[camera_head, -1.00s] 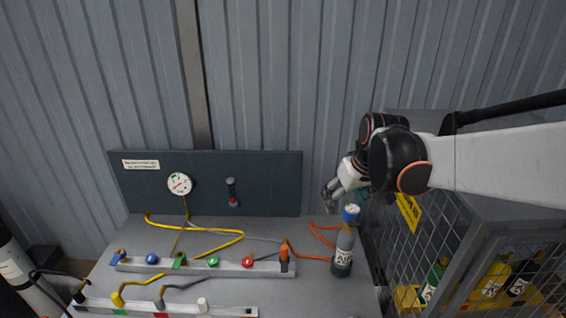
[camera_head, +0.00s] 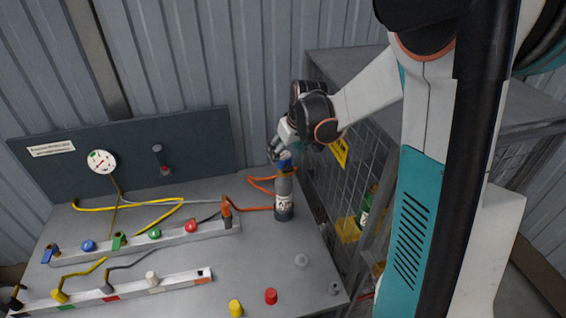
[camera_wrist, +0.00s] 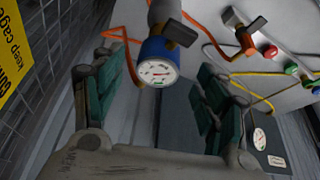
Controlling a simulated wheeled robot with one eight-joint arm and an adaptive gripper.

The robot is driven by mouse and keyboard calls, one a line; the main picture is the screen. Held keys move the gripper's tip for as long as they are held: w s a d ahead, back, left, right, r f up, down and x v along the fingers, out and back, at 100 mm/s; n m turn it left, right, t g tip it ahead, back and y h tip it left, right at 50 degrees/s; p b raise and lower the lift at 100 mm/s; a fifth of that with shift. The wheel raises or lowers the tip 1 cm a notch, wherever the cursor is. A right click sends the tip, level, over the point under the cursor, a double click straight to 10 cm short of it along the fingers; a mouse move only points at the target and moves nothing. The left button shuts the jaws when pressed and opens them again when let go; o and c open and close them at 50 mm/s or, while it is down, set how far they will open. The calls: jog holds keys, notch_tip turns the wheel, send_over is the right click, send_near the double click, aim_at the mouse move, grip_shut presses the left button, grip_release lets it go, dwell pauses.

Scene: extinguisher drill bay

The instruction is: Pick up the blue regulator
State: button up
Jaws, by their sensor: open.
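The blue regulator (camera_head: 285,160) sits on top of a dark upright bottle (camera_head: 284,198) with a white label, at the right end of the bench. In the wrist view the blue regulator (camera_wrist: 154,50) shows a round white gauge with a red needle, and a dark lever beside it. My gripper (camera_head: 276,151) is at the bottle's top and partly overlaps it in the head view. In the wrist view my gripper (camera_wrist: 158,82) is open, with a teal-padded finger on each side of the regulator. I cannot tell whether either finger touches it.
A mesh cage (camera_head: 330,200) with bottles stands close on the right. An orange hose (camera_head: 262,186) lies behind and left of the bottle. Racks with coloured fittings (camera_head: 145,240) fill the left bench. Loose red (camera_head: 271,296) and yellow (camera_head: 236,308) caps lie in front.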

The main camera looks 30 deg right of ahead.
aim_at(284, 156)
jog(key=b+x, duration=0.1)
jog(key=x, duration=0.4)
jog(key=shift+w+d, duration=0.1)
jog(key=shift+w, duration=0.1)
jog(key=c, duration=1.2)
